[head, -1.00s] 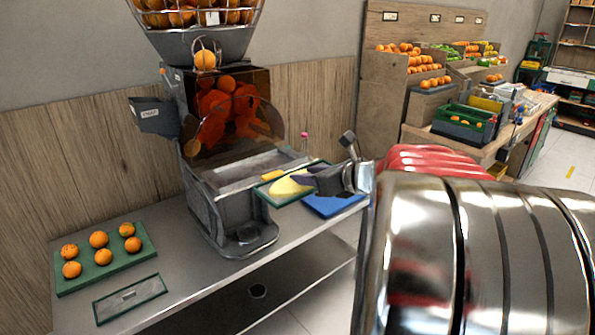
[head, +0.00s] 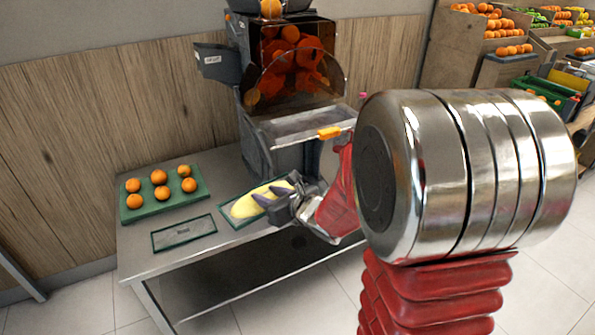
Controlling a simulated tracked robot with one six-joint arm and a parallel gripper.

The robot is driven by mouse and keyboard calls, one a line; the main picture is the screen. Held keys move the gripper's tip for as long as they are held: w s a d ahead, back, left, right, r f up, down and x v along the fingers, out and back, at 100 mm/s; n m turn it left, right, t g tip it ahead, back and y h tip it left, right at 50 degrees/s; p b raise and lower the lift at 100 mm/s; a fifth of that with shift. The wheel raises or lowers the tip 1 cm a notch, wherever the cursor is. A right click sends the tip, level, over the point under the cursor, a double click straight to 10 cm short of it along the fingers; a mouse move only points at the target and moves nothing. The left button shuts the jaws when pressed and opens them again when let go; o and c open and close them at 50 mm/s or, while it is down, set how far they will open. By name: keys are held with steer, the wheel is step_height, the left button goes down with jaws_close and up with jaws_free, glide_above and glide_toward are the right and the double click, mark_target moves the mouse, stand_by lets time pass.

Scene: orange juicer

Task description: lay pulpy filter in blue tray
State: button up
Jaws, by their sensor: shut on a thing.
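The pulpy filter (head: 246,205) is a flat green-framed panel with a pale yellow mass of pulp on it. My gripper (head: 273,197) is shut on its right end, with dark fingers over the pulp. The filter appears roughly level in front of the juicer, over the steel counter. I cannot tell how far above the counter it is. The blue tray does not show now; my large metal and red arm covers much of the area to the right of the juicer.
The juicer (head: 290,90) stands behind the filter, with an orange-coloured handle at its front. A green-framed panel (head: 184,232) lies on the counter (head: 165,258) to the left. Behind it is a green board (head: 147,210) with several oranges. Fruit crates stand at far right.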

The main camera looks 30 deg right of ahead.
mark_target(249, 213)
steer(key=shift+n+y, duration=0.4)
steer(key=shift+y, duration=0.1)
steer(key=a+f, duration=0.1)
steer(key=a, duration=0.1)
steer(key=a+f, duration=0.1)
steer(key=a, duration=0.1)
steer(key=a+f, duration=0.1)
steer(key=a, duration=0.1)
steer(key=shift+s+a+f, duration=0.1)
steer(key=shift+s+a, duration=0.05)
steer(key=shift+s, duration=0.15)
steer(key=shift+a, duration=0.1)
